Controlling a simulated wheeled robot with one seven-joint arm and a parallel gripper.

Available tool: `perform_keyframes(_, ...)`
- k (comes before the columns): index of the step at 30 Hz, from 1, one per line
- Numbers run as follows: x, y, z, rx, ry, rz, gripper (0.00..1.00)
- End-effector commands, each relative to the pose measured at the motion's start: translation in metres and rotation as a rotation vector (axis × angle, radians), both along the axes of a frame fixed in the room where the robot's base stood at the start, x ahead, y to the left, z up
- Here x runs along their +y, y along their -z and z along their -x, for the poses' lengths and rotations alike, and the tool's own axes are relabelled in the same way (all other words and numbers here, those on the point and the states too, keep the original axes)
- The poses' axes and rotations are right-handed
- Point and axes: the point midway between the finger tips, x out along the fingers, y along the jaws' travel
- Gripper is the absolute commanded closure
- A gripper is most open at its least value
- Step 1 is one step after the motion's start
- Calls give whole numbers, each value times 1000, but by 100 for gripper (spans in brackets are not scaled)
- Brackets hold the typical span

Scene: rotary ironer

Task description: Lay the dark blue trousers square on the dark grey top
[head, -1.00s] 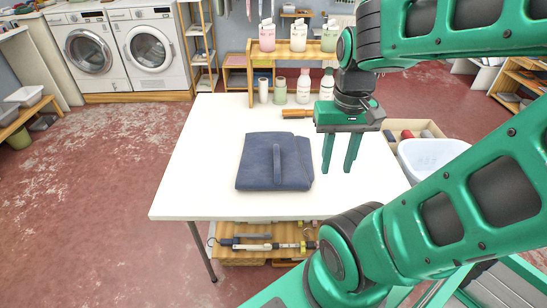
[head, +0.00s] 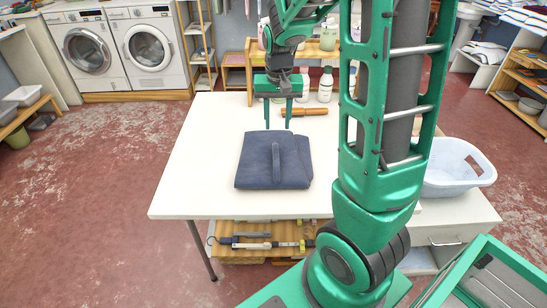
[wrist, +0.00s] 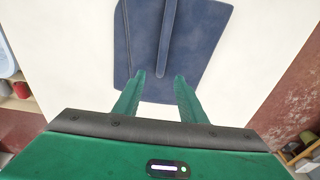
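The dark blue trousers (head: 260,172) lie folded in a compact, roughly square bundle on the white table (head: 190,190). A narrow raised strip runs along the middle of their upper face. In the wrist view the trousers (wrist: 200,50) are beyond the fingertips, with the strip between the two finger lines. My gripper (head: 277,127) points down near the trousers' far edge, its fingers apart and empty. It also shows open in the wrist view (wrist: 160,76). Whether the fingertips touch the trousers cannot be told. I cannot make out a dark grey top for certain.
A wooden-handled tool (head: 304,112) lies near the table's back, right of my gripper. A wooden rack (head: 250,70) with bottles stands behind. A pale basket (head: 450,170) is at the right. The table's left part is clear. My own arm covers the table's right side.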

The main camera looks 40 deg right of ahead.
Motion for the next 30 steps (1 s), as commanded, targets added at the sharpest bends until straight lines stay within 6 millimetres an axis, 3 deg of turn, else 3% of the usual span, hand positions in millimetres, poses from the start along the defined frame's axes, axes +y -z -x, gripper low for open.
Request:
perform_keyframes(12,-1,50,-11,-1,-2,2,62)
perform_keyframes(20,-2,67,-12,-2,-2,3,62)
perform_keyframes(30,-5,107,-15,-3,-1,3,62)
